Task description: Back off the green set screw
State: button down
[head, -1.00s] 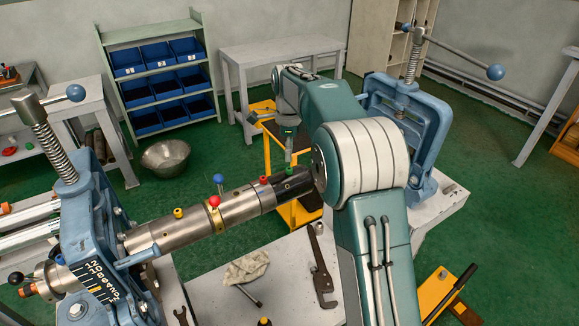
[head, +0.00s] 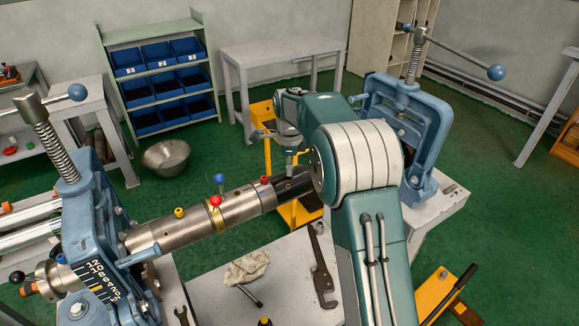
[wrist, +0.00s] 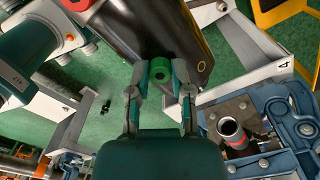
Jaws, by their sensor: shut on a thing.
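The green set screw (wrist: 160,70) has a round head with a dark socket and sits on the dark section of the pipe (wrist: 150,25). In the wrist view, my gripper (wrist: 160,76) has its two fingers on either side of the screw head, shut on it. In the head view, my gripper (head: 290,163) points down at the dark end of the pipe (head: 292,186), and the green screw is mostly hidden there.
A blue vise (head: 85,220) holds the pipe at the left. Another blue vise (head: 418,145) stands at the right behind my arm. A wrench (head: 321,265) and a rag (head: 246,267) lie on the grey bench (head: 285,290) below. A yellow cart (head: 300,213) is close behind the pipe.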

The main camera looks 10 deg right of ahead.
jog(key=shift+n, duration=0.3)
